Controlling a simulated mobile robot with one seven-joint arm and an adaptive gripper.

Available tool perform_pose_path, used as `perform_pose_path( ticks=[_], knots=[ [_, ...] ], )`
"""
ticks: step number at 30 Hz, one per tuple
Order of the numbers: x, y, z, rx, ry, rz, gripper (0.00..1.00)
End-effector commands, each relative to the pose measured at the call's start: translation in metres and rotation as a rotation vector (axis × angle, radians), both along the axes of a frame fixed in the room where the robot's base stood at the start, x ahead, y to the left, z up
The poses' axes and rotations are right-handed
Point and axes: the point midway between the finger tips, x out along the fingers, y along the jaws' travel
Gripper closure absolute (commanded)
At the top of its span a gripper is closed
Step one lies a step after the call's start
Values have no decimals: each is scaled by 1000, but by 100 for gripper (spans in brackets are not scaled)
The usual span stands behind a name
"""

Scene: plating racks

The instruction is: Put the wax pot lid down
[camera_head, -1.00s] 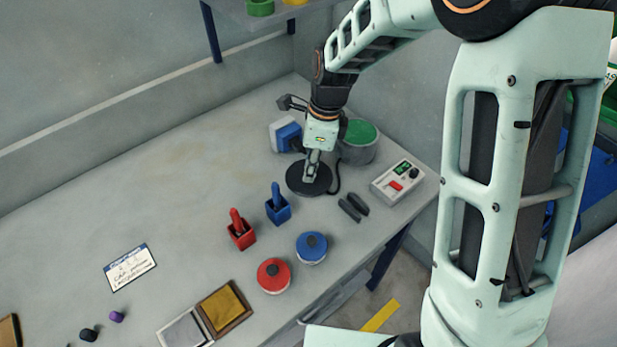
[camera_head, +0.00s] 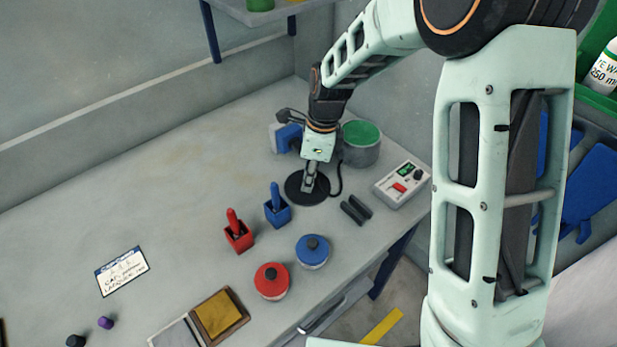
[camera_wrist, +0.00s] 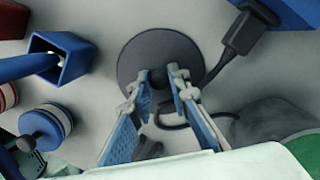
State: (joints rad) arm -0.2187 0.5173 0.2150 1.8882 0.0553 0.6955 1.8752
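The wax pot lid is a flat dark grey disc (camera_head: 296,190) with a black knob, low over or on the bench; I cannot tell whether it touches. In the wrist view, the lid (camera_wrist: 140,50) lies face up beneath my fingers. My gripper (camera_head: 308,177) points down above it, its fingertips (camera_wrist: 158,78) close around the knob on both sides. The wax pot (camera_head: 361,151) is a grey can, green on top, right of and behind the lid. Its side shows at the right of the wrist view (camera_wrist: 262,125).
A control box (camera_head: 402,184) and two dark bars (camera_head: 356,209) are to the right. Blue (camera_head: 278,213) and red (camera_head: 239,238) holders, blue (camera_head: 312,252) and red (camera_head: 271,282) jars stand nearer. A black cable runs close beside the lid. The bench's left is mostly clear.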

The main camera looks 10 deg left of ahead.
Motion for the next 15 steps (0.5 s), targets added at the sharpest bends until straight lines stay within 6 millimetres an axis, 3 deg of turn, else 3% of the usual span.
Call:
perform_pose_path(
  ticks=[4,15],
  knots=[
    [-1,0,-1,0,2,0,67],
    [-1,0,4,0,2,-1,67]
  ],
)
